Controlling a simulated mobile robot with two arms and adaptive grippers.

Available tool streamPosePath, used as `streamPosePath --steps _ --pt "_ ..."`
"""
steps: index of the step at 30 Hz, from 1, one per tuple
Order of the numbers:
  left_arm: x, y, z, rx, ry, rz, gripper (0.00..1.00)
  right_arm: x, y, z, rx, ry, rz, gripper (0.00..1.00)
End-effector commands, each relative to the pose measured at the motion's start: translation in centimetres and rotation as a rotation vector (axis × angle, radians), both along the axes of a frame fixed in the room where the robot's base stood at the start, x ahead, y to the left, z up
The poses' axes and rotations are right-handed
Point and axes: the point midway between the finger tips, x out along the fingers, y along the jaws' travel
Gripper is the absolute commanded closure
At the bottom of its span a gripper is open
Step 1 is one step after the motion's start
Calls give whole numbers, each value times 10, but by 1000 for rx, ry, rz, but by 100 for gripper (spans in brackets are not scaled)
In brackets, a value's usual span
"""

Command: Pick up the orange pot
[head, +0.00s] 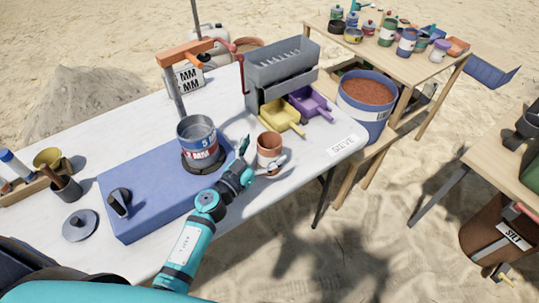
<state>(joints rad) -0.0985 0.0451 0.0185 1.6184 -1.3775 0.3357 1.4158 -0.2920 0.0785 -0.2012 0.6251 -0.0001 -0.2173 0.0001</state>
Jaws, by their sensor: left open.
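The orange pot (268,148) is a small terracotta pot. It stands upright on the white table, right of the blue base and in front of the yellow scoop. My left gripper (258,158) is open at the pot, with one finger on the pot's left and the other across its lower front right. I cannot tell whether the fingers touch it. My right gripper is not in view.
A metal can (198,140) stands on the blue base (150,190) left of my gripper. The yellow scoop (282,117), purple scoop (310,103) and grey sieve box (282,72) stand behind the pot. A blue bucket (366,113) is at right.

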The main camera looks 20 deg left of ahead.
Motion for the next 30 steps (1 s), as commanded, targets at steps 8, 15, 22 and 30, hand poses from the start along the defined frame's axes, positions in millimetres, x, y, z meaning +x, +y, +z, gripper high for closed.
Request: streamPosePath --steps 8,15,22,30 --pt "21 -7 -1 -1 1 1 2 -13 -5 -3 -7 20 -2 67" --pt "20 -6 0 0 1 0 12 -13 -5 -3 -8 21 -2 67" --pt "20 -6 0 0 1 0 42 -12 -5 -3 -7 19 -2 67" --pt "20 -6 0 0 1 0 78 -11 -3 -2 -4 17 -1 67"
